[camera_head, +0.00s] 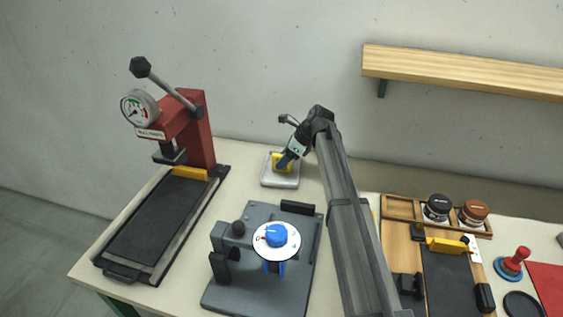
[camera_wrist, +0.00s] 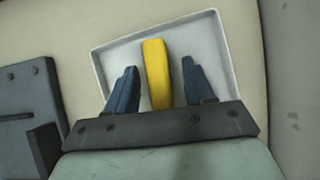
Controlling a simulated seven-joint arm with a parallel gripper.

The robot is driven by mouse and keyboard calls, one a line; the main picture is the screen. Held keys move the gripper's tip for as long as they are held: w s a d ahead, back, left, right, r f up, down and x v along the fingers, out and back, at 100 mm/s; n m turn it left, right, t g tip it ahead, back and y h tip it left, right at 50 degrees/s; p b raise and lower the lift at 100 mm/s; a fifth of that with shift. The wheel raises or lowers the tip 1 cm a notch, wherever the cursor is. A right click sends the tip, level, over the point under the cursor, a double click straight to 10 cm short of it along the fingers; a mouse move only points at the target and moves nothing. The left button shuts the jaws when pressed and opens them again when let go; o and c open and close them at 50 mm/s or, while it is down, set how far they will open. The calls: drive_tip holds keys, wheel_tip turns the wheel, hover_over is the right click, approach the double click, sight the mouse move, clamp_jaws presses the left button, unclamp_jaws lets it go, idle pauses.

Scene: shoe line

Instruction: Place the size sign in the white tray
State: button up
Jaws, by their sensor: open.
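A yellow bar-like piece (camera_wrist: 156,72), seemingly the size sign, is inside the white tray (camera_wrist: 110,62) in the wrist view. Its near end is hidden by my gripper. No lettering on it shows from here. My gripper (camera_wrist: 160,66) is open, with one dark blue finger on each side of the yellow piece and a visible gap on both sides. In the head view the white tray (camera_head: 279,184) stands at the back of the table by the wall. The yellow piece (camera_head: 277,158) shows there behind my gripper (camera_head: 284,163).
A red press (camera_head: 196,139) with a lever stands left. A grey fixture (camera_head: 239,296) with a blue-knobbed dial (camera_head: 275,236) is in front. Right are a wooden board (camera_head: 398,245), two jars (camera_head: 437,208), another yellow piece (camera_head: 447,246) and a red-handled stamp (camera_head: 512,262). A shelf (camera_head: 460,70) hangs above.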

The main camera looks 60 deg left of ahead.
drive_tip(key=v, duration=1)
drive_tip(key=shift+w+d, duration=0.1)
